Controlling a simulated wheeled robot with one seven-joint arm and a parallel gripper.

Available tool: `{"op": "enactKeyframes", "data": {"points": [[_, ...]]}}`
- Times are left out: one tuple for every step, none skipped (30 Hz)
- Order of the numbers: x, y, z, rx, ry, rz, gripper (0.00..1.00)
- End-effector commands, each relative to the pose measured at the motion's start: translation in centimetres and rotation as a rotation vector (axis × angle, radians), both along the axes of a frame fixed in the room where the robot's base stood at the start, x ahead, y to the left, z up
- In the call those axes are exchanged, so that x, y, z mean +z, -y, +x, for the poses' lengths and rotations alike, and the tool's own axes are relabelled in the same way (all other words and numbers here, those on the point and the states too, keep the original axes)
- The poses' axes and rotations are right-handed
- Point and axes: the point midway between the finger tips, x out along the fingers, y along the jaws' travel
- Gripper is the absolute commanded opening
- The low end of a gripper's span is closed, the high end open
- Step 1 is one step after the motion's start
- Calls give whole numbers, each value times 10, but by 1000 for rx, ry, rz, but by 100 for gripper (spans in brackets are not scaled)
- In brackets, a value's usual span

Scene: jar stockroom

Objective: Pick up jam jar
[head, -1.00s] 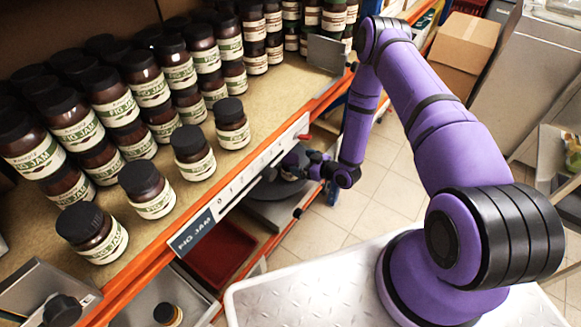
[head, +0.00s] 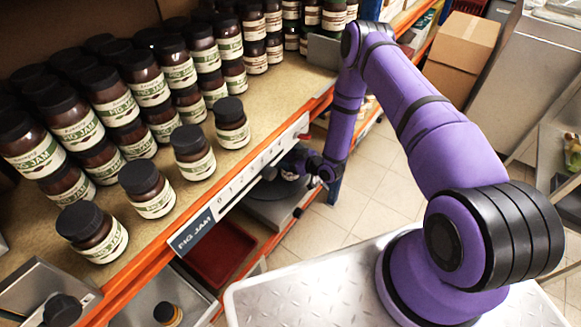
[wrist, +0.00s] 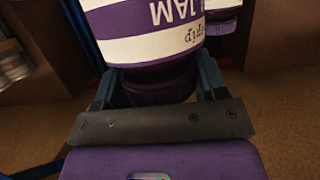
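In the wrist view a jam jar (wrist: 160,45) with purple and white bands and upside-down "JAM" lettering fills the top middle. Its dark purple lid (wrist: 155,90) is towards me, between the two blue-grey fingers of my gripper (wrist: 157,88). The fingers stand apart, one on each side of the lid, close to it; I cannot tell whether they touch it. In the head view my gripper (head: 300,165) is small and dark, beyond the front edge of the shelf of fig jam jars, low over a grey surface. The jar there is not clear.
Several dark-lidded fig jam jars (head: 148,190) stand on the upper shelf (head: 238,165), which has an orange front edge. A second purple-banded jar (wrist: 220,25) stands close on the right. A red bin (head: 220,255) sits below the shelf. A cardboard box (head: 462,50) is at the back right.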

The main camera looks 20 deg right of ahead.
Motion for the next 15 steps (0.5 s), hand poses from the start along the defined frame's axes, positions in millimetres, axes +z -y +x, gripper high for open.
{"op": "enactKeyframes", "data": {"points": [[0,0,0,0,0,0,47],[0,0,0,0,0,0,40],[0,0,0,0,0,0,31],[0,0,0,0,0,0,24],[0,0,0,0,0,0,19],[1,0,0,0,2,0,19],[1,0,0,0,2,0,19],[1,0,0,0,2,0,19],[1,0,0,0,2,0,19],[1,0,0,0,2,0,19],[1,0,0,0,2,0,19],[1,0,0,0,2,0,19],[2,0,1,0,2,0,19],[3,0,1,0,2,0,19],[5,0,1,0,3,1,19]]}}
